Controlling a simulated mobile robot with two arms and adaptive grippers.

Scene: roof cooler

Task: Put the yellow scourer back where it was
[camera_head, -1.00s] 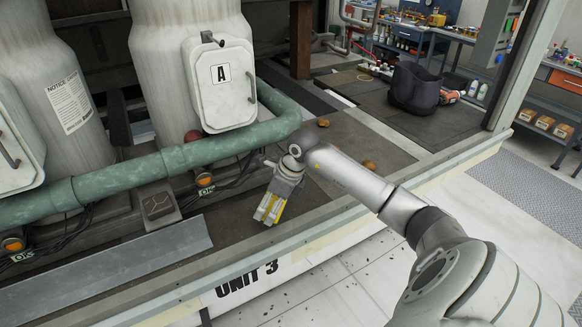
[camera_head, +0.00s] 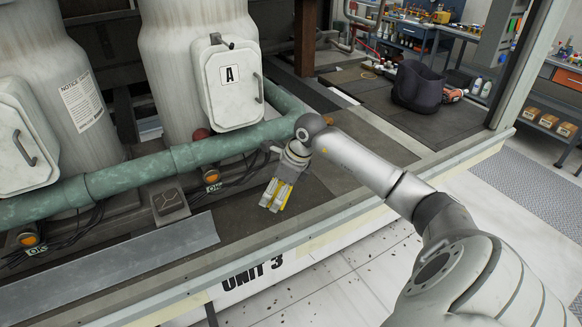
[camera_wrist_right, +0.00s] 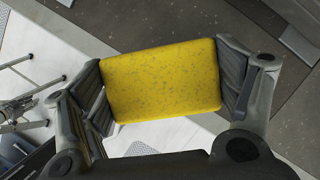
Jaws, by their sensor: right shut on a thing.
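The yellow scourer (camera_wrist_right: 160,80) is a flat yellow speckled block, held between the two fingers of my right gripper in the right wrist view. In the head view my right gripper (camera_head: 273,206) points down near the front ledge of the unit, with a bit of the scourer (camera_head: 283,195) showing yellow between its fingers. The gripper's own fingers hide most of the scourer there. It looks held above the dark deck (camera_head: 330,185), but I cannot tell how far. My left gripper is not in view.
A green pipe (camera_head: 190,155) runs behind my right gripper, below white hatch A (camera_head: 228,95). A grey metal strip (camera_head: 120,270) lies to the left and a small dark box (camera_head: 170,203) stands beside it.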

